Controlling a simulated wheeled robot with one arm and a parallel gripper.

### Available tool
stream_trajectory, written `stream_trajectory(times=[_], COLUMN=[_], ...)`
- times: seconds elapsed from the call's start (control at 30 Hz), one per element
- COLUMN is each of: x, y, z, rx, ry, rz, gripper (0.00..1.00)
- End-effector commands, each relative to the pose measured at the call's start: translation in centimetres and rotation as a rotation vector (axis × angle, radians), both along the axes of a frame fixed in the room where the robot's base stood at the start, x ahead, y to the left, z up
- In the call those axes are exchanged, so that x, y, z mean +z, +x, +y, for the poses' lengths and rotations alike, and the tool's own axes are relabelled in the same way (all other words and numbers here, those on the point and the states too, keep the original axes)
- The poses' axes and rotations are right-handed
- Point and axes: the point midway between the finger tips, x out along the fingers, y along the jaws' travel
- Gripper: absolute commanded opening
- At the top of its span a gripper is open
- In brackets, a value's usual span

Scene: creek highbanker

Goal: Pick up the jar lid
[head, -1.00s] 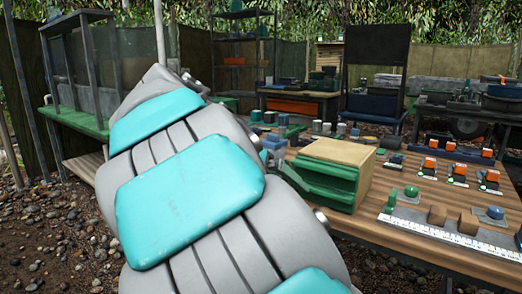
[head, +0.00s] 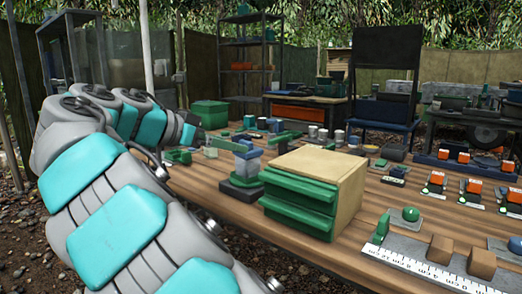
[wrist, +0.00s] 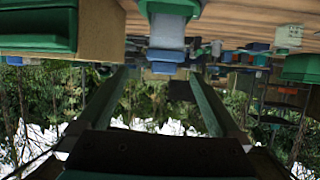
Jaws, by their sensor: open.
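I cannot pick out the jar lid for certain. A pale body with green and blue parts (wrist: 167,30) shows between and above my fingers in the upside-down wrist view and may be the same thing. My gripper (wrist: 158,75) is open, its two dark green fingers spread with nothing held between them.
The drawer cabinet (head: 338,170) with green drawers stands close right of the pale body. A ruler strip (head: 430,277), wooden blocks (head: 440,249) and orange-topped items (head: 437,178) lie farther right on the wooden table (head: 345,240). A green bin (head: 210,113) stands behind.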

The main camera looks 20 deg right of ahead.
Motion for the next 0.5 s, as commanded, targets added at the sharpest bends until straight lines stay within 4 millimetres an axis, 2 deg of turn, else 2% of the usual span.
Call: stream_trajectory(times=[0.5], x=[-1.6], y=[2.4], z=[-3.8], rx=[-0.002], ry=[0.000], rz=[0.002], gripper=[1.00])
